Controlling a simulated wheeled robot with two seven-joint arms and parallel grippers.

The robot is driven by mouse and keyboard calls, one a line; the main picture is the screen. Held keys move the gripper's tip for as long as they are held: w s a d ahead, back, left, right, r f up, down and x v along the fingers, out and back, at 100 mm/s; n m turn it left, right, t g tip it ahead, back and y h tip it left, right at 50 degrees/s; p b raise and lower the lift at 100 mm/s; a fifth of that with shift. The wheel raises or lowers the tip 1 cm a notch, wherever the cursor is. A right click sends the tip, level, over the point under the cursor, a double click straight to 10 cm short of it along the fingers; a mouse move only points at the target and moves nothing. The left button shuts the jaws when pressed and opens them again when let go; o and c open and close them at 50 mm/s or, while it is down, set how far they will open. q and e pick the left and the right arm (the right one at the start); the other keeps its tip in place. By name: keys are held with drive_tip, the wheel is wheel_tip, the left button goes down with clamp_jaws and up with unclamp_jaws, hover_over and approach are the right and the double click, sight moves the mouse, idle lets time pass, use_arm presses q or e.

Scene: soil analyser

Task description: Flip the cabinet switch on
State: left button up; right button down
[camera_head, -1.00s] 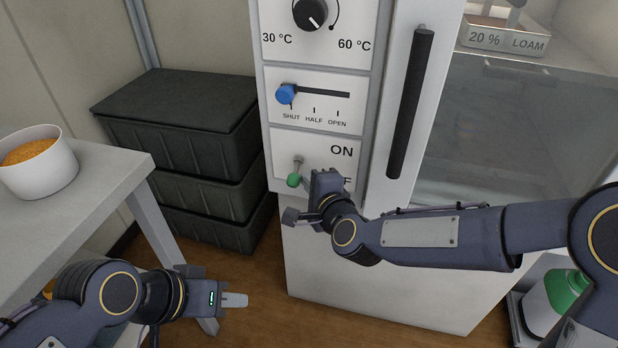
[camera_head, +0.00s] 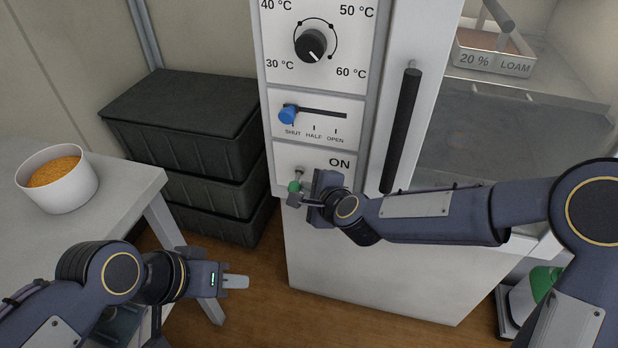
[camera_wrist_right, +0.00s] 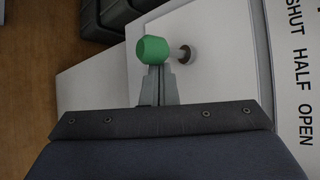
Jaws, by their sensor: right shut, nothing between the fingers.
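The cabinet switch is a short metal lever with a green knob (camera_head: 294,187), on the cabinet's lowest panel below the word ON. The lever sticks out and slants downward; the lettering below is hidden by my right gripper. My right gripper (camera_head: 301,200) is shut and empty, with its fingertips right at the knob's underside in the head view. In the right wrist view the shut fingertips (camera_wrist_right: 158,72) meet or nearly meet the green knob (camera_wrist_right: 153,50); contact is unclear. My left gripper (camera_head: 236,282) is away from the cabinet, its finger gap not visible.
Above the switch are a blue slider (camera_head: 288,114) at SHUT and a black dial (camera_head: 310,45). A black door handle (camera_head: 402,130) stands to the right. Dark stacked crates (camera_head: 185,110) and a table with a white bowl (camera_head: 62,190) are at left.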

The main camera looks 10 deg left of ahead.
drive_tip(key=shift+r+m+g+p, duration=0.5)
drive_tip(key=shift+r+g+p, duration=0.55)
drive_tip(key=shift+p, duration=2.1)
drive_tip(key=shift+r, duration=0.1)
drive_tip(key=shift+r+p, duration=0.75)
drive_tip(key=shift+p, duration=0.2)
drive_tip(key=shift+g, duration=0.25)
drive_tip(key=shift+a, duration=0.1)
approach(298, 176)
drive_tip(key=v, duration=0.2)
drive_tip(key=shift+s+r+p, duration=0.15)
drive_tip(key=shift+r+p, duration=0.05)
drive_tip(key=shift+p, duration=0.2)
